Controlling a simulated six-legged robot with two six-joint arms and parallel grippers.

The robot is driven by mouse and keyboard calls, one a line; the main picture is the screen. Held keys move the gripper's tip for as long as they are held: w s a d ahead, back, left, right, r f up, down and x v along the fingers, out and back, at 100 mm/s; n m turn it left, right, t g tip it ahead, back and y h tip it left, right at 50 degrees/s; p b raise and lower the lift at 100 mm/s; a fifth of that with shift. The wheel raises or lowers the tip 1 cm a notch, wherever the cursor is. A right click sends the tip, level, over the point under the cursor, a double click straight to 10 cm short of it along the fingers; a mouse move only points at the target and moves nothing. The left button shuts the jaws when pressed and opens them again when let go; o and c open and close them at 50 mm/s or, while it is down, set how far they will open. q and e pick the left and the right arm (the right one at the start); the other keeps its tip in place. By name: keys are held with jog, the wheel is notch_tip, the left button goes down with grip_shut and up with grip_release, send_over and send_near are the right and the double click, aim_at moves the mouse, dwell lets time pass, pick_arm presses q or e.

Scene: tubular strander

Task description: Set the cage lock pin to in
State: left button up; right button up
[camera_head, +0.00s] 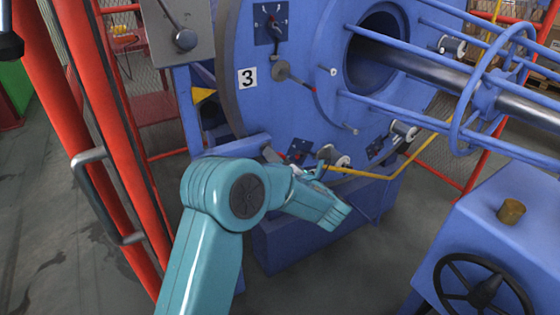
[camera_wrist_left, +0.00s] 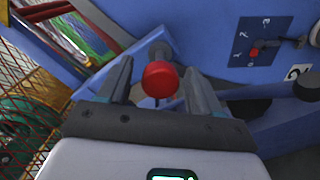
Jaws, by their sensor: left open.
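The cage lock pin appears to be the red round knob (camera_wrist_left: 161,79) on a short grey stem in the left wrist view. My left gripper (camera_wrist_left: 156,68) is open, with one finger on each side of the knob. The knob shows between the fingers; I cannot tell whether either finger touches it. In the head view my teal left arm reaches to the lower part of the blue machine face (camera_head: 310,105). There the wrist partly hides the gripper, and I cannot make out the knob. My right gripper is not in view.
A selector plate (camera_wrist_left: 257,40) with numbers and a red dot lies right of the knob. Blue rods and a ring (camera_head: 482,90) stick out of the machine at the right. A red post (camera_head: 85,130) stands left, a handwheel (camera_head: 484,290) lower right.

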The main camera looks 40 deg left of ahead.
pick_arm(q)
grip_shut()
jog(key=b+x, duration=0.2)
jog(key=shift+a+f, duration=0.25)
jog(key=shift+a, duration=0.1)
jog(key=shift+w+a+r, duration=0.15)
jog(key=shift+a+r, duration=0.05)
jog(key=shift+a, duration=0.1)
jog(key=shift+d+r, duration=0.1)
jog(key=shift+r, duration=0.1)
jog(key=shift+c, duration=1.8)
grip_release()
jog(key=o, duration=0.4)
jog(key=shift+f, duration=0.2)
jog(key=shift+c, duration=0.2)
jog(key=shift+r, duration=0.1)
